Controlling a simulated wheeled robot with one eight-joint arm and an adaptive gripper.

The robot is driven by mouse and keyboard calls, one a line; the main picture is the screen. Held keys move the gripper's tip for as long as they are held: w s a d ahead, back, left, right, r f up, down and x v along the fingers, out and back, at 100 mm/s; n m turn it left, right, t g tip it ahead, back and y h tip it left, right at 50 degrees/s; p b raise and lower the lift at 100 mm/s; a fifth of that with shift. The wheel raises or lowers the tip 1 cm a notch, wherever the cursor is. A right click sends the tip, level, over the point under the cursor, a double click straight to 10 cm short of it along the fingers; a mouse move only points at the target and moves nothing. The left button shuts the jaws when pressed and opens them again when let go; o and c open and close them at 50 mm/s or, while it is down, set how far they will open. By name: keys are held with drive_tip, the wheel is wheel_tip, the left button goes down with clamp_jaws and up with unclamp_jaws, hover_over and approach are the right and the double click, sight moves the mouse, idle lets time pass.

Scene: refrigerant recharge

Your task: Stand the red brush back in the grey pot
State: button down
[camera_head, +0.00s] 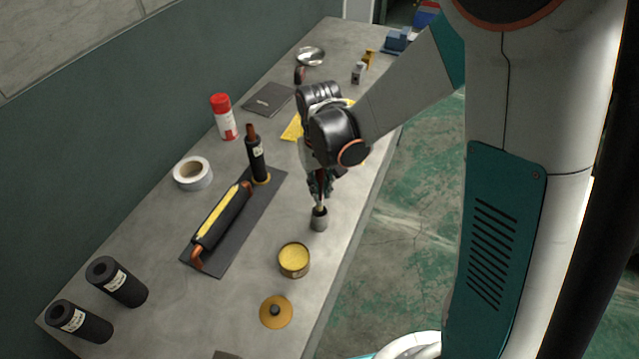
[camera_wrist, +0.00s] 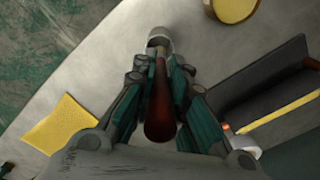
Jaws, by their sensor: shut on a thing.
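The grey pot (camera_head: 319,222) stands upright on the workbench near its right edge. It also shows at the top of the wrist view (camera_wrist: 159,40). My gripper (camera_head: 319,190) is right above the pot, pointing down. In the wrist view my gripper (camera_wrist: 160,72) is shut on the red brush (camera_wrist: 160,105), whose dark red handle points toward the camera. The brush's far end reaches the pot's mouth. I cannot tell how deep it sits inside. In the head view my fingers hide most of the brush.
A yellow tin (camera_head: 294,260) and an orange lid with a dark knob (camera_head: 276,312) stand in front of the pot. A dark mat (camera_head: 220,262) with an insulated pipe lies to the left. A white tape roll (camera_head: 193,173) and red-capped can (camera_head: 224,117) stand farther left.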

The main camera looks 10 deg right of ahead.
drive_tip(key=shift+f+b, duration=2.1)
drive_tip(key=shift+f, duration=0.45)
drive_tip(key=c, duration=1.5)
unclamp_jaws()
drive_tip(key=shift+r, duration=0.1)
wheel_tip(320, 180, up, 12)
drive_tip(key=shift+f, duration=0.1)
drive_tip(key=shift+w, duration=0.1)
